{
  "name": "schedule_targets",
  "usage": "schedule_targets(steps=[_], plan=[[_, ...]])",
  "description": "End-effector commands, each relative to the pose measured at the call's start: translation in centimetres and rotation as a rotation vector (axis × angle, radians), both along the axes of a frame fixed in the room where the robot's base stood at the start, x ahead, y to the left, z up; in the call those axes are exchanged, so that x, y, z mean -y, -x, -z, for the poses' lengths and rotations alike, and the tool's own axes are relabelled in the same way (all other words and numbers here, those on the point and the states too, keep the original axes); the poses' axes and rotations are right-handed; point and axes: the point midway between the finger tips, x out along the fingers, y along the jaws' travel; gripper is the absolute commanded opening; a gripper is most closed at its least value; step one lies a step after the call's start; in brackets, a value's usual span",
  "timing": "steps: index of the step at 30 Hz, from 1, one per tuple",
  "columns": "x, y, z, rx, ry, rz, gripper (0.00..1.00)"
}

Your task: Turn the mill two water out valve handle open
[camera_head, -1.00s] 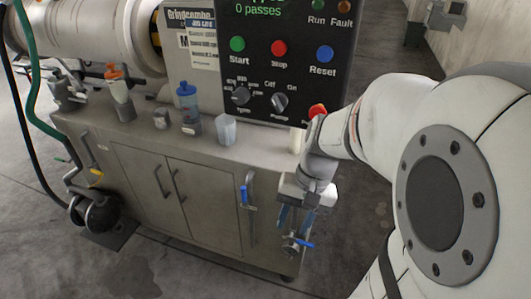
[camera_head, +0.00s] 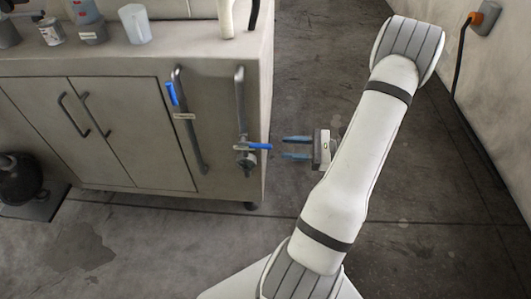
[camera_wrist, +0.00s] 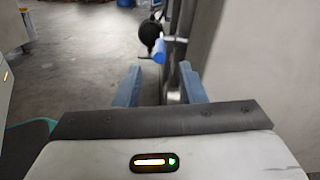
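A blue lever handle (camera_head: 258,147) lies roughly horizontal on a valve at the foot of a grey pipe, at the cabinet's right end. A second blue handle (camera_head: 172,94) lies along another pipe to its left. The pipe labels are too small to read, so I cannot tell which is water out. My gripper (camera_head: 284,147) is right of the right-hand lever, fingers spread and pointing left at its free end, with a small gap. In the wrist view my gripper (camera_wrist: 160,82) is open and empty; a blue handle (camera_wrist: 166,48) shows ahead between the fingers.
The grey cabinet (camera_head: 122,140) has two doors with bar handles. A translucent cup (camera_head: 135,24) and other containers stand on its top. Floor right of the cabinet is open up to the wall (camera_head: 500,110), which has a socket and black cable.

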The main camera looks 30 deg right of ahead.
Motion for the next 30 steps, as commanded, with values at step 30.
schedule_targets(steps=[30], plan=[[-6.2, -4.3, 0.0, -0.001, -0.001, -0.003, 0.24]])
